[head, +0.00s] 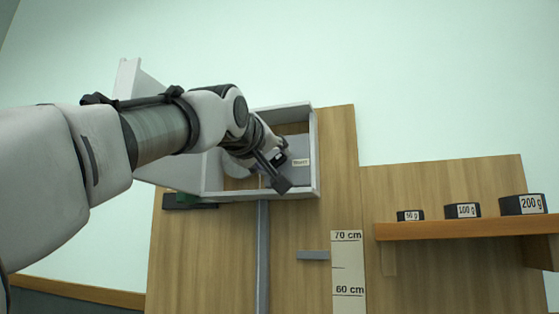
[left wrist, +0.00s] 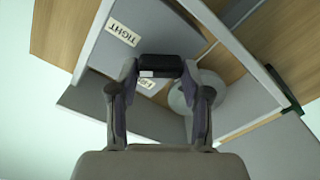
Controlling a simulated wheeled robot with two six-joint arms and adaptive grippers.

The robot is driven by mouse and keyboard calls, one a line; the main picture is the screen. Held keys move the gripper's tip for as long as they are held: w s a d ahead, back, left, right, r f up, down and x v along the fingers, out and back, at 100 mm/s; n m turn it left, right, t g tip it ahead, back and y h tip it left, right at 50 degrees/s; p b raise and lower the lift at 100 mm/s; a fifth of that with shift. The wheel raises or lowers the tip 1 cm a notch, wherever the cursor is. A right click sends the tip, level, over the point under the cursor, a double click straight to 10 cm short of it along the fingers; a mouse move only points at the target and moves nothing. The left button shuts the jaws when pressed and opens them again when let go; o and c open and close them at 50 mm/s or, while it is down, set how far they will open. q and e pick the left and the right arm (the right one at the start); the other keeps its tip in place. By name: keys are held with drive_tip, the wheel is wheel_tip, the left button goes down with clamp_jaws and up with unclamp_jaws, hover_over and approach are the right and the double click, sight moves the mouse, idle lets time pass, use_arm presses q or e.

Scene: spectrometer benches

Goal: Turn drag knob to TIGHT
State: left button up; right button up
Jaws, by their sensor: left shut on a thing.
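My left gripper (head: 277,168) reaches into an open grey box (head: 314,140) on the wooden board. In the left wrist view, the left gripper (left wrist: 160,70) is shut on the dark drag knob (left wrist: 160,66), which has a small white mark. A TIGHT label (left wrist: 123,33) sits beside the knob, up and left of it in that view. A second label (left wrist: 146,84) is partly hidden behind the gripper, and I cannot read it fully. In the head view a small white label (head: 300,162) shows right of the gripper. My right gripper is not in view.
The box walls stand close around my left gripper. A grey round part (left wrist: 208,92) is beside the fingers. A grey rail (head: 262,255) runs down below the box, next to a height scale (head: 348,275). A shelf (head: 460,228) with black weights stands at right.

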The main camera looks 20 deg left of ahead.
use_arm(q)
drive_tip(key=m, duration=0.7)
drive_tip(key=shift+d, duration=0.15)
idle(0.4)
